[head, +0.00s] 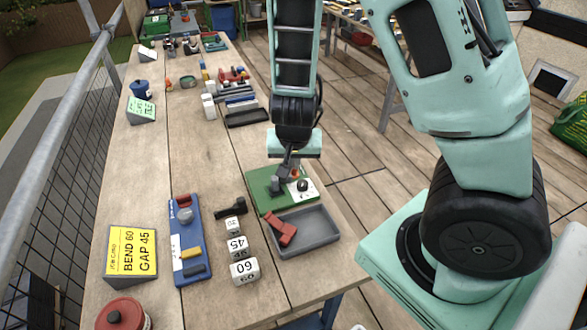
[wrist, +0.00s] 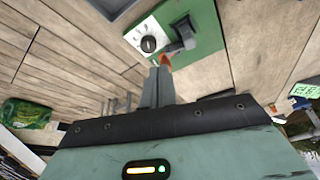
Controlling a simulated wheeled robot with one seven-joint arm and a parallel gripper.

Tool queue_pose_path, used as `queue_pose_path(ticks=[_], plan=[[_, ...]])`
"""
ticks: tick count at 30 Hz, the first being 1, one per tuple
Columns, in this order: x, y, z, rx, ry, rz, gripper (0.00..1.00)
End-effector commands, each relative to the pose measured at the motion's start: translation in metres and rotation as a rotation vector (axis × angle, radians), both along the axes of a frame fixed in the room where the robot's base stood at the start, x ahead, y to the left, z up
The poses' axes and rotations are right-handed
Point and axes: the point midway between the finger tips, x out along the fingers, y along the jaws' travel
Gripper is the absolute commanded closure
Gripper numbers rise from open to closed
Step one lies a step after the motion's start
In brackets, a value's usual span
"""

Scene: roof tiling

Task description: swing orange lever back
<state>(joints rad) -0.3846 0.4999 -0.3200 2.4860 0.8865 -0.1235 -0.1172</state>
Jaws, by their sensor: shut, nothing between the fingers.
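The orange lever (head: 295,174) is on a green board (head: 262,194) near the table's right edge. Only a small orange part of it shows in the wrist view (wrist: 166,60), right at the fingertips. The board (wrist: 205,22) also carries a white dial panel with a black knob (wrist: 149,44) and a dark grey block (wrist: 183,34). My gripper (head: 287,170) points down over the board; its fingers (wrist: 158,72) are shut and empty. The tips are at or very near the lever; I cannot tell whether they touch. The fingers partly hide the lever.
A grey tray (head: 318,233) with red pieces adjoins the board. White numbered blocks (head: 238,246), a black part (head: 232,208), a blue fixture (head: 190,240) and a yellow sign (head: 131,252) stand to the left. The table's middle (head: 195,150) is clear.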

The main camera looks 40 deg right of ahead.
Motion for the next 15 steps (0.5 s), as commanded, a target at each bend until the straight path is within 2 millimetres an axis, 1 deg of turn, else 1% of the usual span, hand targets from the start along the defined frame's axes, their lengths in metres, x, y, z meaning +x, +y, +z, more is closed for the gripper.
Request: queue_pose_path(ticks=[1, 12, 14, 15], plan=[[0.002, -0.003, -0.012, 0.000, 0.002, -0.003, 1.00], [0.021, -0.018, -0.079, 0.001, 0.004, -0.004, 1.00], [0.024, -0.020, -0.089, 0.002, 0.004, -0.004, 1.00], [0.030, -0.024, -0.086, 0.001, -0.001, -0.004, 1.00]])
